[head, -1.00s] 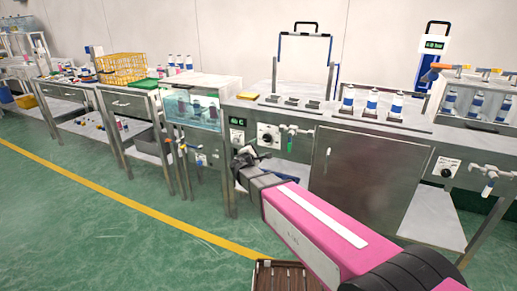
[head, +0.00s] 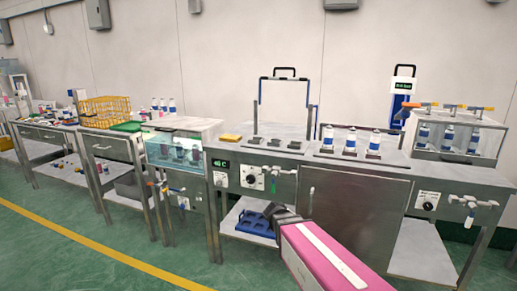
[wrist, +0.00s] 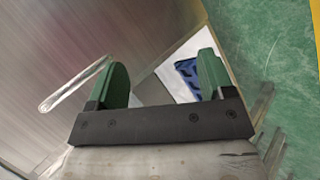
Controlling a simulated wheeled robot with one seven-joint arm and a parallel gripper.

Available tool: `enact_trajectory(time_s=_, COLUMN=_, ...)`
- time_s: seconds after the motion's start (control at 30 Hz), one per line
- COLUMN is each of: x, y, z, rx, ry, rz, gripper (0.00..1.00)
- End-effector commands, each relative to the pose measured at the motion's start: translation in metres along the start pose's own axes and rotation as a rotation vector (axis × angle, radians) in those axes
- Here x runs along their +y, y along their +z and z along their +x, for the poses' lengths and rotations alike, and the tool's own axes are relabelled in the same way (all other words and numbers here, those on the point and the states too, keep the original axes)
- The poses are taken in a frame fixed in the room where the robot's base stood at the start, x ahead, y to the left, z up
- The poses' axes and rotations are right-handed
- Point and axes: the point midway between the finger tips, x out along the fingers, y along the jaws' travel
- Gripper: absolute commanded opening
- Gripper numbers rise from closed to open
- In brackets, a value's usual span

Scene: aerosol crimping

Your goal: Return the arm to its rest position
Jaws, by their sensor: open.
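My gripper shows in the wrist view (wrist: 160,85) with its two green fingers apart and nothing between them. It faces the metal front of the bench, with a lower shelf and a blue item beyond the fingers. In the head view my pink arm reaches from the bottom right toward the bench front, below the worktop. The end of the arm is dark and small there, so the fingers are hard to make out.
The steel bench (head: 361,205) runs across the view, with several blue-and-white cans (head: 375,144) on top. A water bath (head: 172,152) stands left of centre. A blue rack (head: 254,223) lies on the lower shelf. The green floor (head: 70,255) at front left is clear.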

Motion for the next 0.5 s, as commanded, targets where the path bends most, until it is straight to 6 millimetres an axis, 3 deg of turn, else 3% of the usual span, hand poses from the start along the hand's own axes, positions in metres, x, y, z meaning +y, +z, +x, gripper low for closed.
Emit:
enact_trajectory(time_s=0.03, x=-0.004, y=0.024, z=0.005, rx=-0.033, ry=-0.079, rz=0.068, gripper=0.75)
enact_trajectory(time_s=0.2, x=-0.026, y=0.078, z=0.011, rx=-0.128, ry=-0.36, rz=0.299, gripper=0.75)
enact_trajectory(time_s=0.33, x=-0.041, y=0.104, z=0.006, rx=-0.18, ry=-0.542, rz=0.445, gripper=0.75)
enact_trajectory(time_s=0.5, x=-0.051, y=0.118, z=-0.003, rx=-0.213, ry=-0.689, rz=0.556, gripper=0.75)
